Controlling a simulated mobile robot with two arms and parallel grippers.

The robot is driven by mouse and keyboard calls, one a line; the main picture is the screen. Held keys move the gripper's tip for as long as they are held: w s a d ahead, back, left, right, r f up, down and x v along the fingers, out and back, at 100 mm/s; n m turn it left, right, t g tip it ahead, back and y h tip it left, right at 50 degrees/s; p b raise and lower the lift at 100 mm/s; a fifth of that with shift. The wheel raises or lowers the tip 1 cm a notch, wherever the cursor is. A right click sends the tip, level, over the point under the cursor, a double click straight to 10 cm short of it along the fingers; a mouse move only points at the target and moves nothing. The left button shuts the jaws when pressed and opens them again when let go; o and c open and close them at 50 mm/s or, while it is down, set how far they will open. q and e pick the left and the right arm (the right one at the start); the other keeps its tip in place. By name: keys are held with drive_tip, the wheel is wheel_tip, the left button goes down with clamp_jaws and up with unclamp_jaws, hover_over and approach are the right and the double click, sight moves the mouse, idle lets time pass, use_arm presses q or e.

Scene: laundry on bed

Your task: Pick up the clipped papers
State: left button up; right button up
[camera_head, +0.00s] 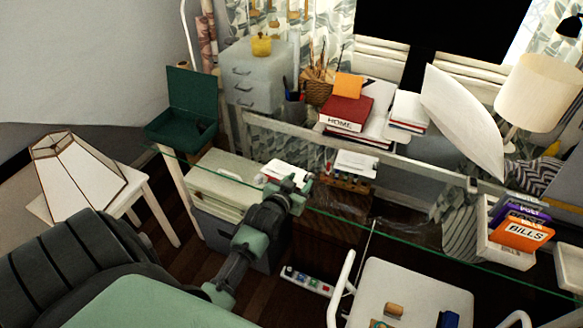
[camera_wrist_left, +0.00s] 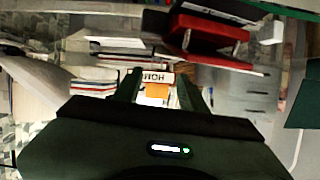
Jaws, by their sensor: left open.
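White papers (camera_head: 283,172) lie at the far side of the glass desk, just behind my left gripper. A second white paper item (camera_head: 356,163) lies to the right of them. I cannot make out a clip on either, so I cannot tell which are the clipped papers. My left gripper (camera_head: 292,186) reaches in over the glass and partly hides the first papers. In the left wrist view the gripper (camera_wrist_left: 158,92) is open, with a lettered white item (camera_wrist_left: 153,77) and an orange patch (camera_wrist_left: 157,90) showing between the fingers. My right gripper is not in view.
A red book (camera_head: 348,113) with an orange note (camera_head: 348,86) lies on stacked books behind. A green box (camera_head: 187,110) stands at left. A white tray (camera_head: 494,247) holds purple and orange boxes at right. A lampshade (camera_head: 75,177) is at far left, a chair (camera_head: 415,285) in front.

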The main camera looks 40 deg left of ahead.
sight(308, 179)
use_arm(q)
drive_tip(key=shift+x, duration=0.75)
drive_tip(key=shift+d+f+p+x, duration=0.15)
drive_tip(key=shift+p+x, duration=0.15)
drive_tip(key=shift+x, duration=1.05)
drive_tip(key=shift+d+f+p+x, duration=0.15)
drive_tip(key=shift+p+x, duration=0.1)
drive_tip(key=shift+x, duration=1.05)
drive_tip(key=shift+r, duration=0.15)
clamp_jaws()
